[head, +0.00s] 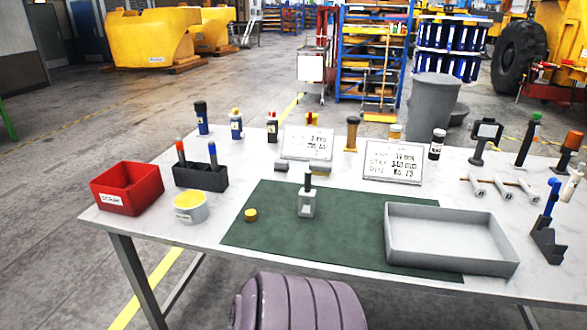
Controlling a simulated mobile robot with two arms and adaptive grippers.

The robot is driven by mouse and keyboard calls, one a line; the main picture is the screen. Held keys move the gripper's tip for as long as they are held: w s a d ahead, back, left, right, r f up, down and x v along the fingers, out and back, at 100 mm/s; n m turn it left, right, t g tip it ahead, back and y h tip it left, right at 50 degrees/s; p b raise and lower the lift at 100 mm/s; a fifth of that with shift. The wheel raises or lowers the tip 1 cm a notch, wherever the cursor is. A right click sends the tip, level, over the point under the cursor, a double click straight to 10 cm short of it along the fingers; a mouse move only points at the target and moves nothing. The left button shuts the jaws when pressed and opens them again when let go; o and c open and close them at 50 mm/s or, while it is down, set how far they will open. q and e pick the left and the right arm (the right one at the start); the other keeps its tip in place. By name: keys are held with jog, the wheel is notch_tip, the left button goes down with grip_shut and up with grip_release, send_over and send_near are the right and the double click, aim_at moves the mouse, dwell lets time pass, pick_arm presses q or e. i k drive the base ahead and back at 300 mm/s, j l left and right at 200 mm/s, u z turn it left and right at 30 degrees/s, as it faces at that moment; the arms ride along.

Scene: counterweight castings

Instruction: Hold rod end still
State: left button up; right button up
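A small silver-grey block with a dark upright rod (307,204) stands on the green mat (262,225), near the middle of the table. It looks like the rod end, but I cannot tell for certain. A short yellow round piece (251,215) sits on the mat to its left. Neither of my grippers shows in the head view, and nothing is seen touching the block.
A grey tray (452,259) covers the mat's right part. A red bin (127,199), a yellow-topped tub (190,218) and a dark holder (200,178) stand left. Bottles, signs (392,163) and small tools line the back and right. The mat's front left is clear.

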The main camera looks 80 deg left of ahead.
aim_at(306, 193)
jog(key=u, duration=2.65)
